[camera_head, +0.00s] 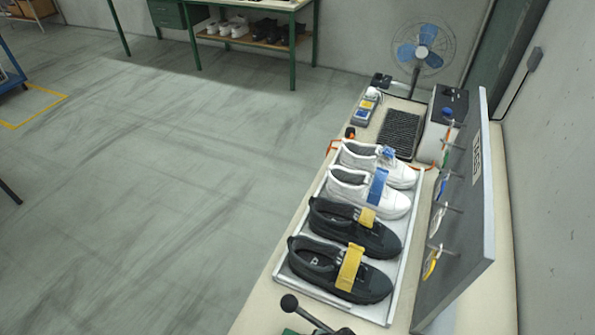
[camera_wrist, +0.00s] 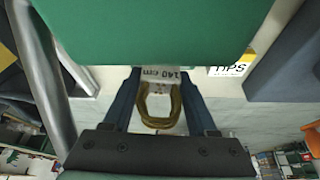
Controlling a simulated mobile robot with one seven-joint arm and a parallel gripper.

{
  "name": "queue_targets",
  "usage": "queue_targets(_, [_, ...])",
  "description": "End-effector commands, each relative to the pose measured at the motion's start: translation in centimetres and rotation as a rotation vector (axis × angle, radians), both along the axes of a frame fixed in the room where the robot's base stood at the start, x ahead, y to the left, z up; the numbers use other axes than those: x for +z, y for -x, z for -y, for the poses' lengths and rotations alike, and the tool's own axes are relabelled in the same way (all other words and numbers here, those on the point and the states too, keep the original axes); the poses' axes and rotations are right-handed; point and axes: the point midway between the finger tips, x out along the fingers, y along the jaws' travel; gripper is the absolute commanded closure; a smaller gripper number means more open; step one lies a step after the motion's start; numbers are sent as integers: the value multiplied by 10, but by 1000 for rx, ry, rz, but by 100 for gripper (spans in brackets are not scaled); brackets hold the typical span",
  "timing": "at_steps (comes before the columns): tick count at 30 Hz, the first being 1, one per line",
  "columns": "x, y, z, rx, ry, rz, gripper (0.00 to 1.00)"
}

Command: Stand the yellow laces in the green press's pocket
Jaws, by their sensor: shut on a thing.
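In the wrist view my gripper (camera_wrist: 161,84) is shut on a looped bundle of yellow laces (camera_wrist: 158,123), which looks dull olive in the shade. Its white card reading "140 cm" (camera_wrist: 165,74) is between the fingertips. A large green surface (camera_wrist: 155,35), apparently the green press, fills the top of that view, close beyond the fingertips and partly covering the card. In the head view only part of the green press (camera_head: 302,331) shows at the bottom edge, with its black-knobbed lever (camera_head: 289,302). Its pocket cannot be made out, and my gripper is outside that view.
A tray (camera_head: 377,312) on the bench holds two white and two black shoes with blue and yellow straps. A grey upright board (camera_head: 478,215) with laces on pegs, one yellow (camera_head: 430,264), stands at right. A fan (camera_head: 422,46) and black mat (camera_head: 399,133) are farther back.

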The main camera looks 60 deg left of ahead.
Motion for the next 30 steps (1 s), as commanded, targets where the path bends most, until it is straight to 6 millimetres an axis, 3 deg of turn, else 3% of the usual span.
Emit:
queue_targets(7, [0,0,0,0,0,0,95])
queue_targets(8, [0,0,0,0,0,0,38])
queue_targets(13, [0,0,0,0,0,0,8])
queue_targets(30, [1,-2,0,-2,-2,3,7])
